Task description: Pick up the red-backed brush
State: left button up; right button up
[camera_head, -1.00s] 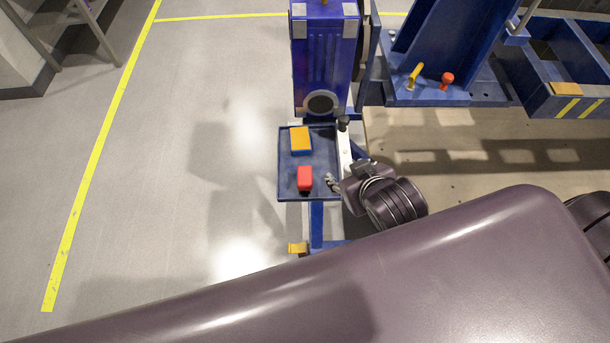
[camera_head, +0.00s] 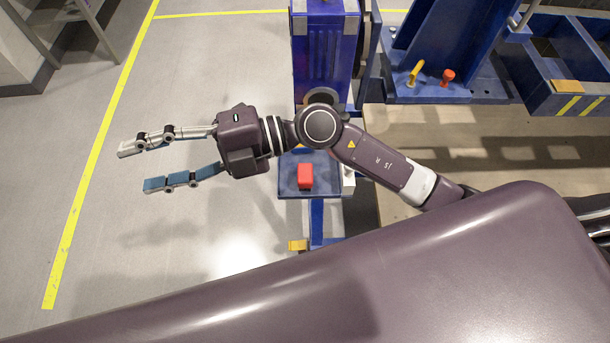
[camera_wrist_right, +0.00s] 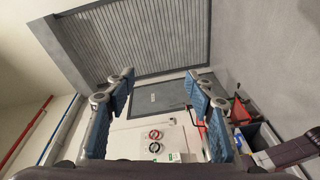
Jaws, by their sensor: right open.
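The red-backed brush (camera_head: 305,176) shows as a small red block on the blue tray (camera_head: 287,190) in the head view. My right gripper (camera_head: 136,168) is open and empty, well to the left of the tray, with its fingers pointing left. My left gripper is not in view.
A blue jig column (camera_head: 325,60) stands behind the tray. A blue base with a yellow handle (camera_head: 415,73) and a red knob (camera_head: 448,77) is at the back right. The wrist view faces a roller shutter (camera_wrist_right: 140,35).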

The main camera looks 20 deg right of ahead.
notch_tip(320, 180, down, 7)
jog(key=d+n+g+h, duration=0.1)
jog(key=n+g+h, duration=0.1)
jog(key=h, duration=0.1)
jog(key=m+t+h, duration=0.1)
jog(key=m+h, duration=0.1)
jog(key=h, duration=1.3)
send_over(305, 172)
jog(key=f, duration=1)
jog(key=s+f, duration=0.1)
jog(key=f, duration=0.4)
jog(key=shift+a, duration=0.15)
jog(key=shift+d+f, duration=0.25)
jog(key=shift+f, duration=0.1)
jog(key=shift+w+f+p, duration=0.1)
jog(key=shift+f+p, duration=0.4)
jog(key=shift+f, duration=0.35)
jog(key=f, duration=0.1)
jog(key=f+p, duration=0.2)
jog(key=f, duration=0.1)
jog(key=shift+w+f, duration=0.1)
jog(key=shift+w, duration=0.2)
jog(key=shift+a+f, duration=0.1)
jog(key=shift+f, duration=0.45)
jog(key=c, duration=1.2)
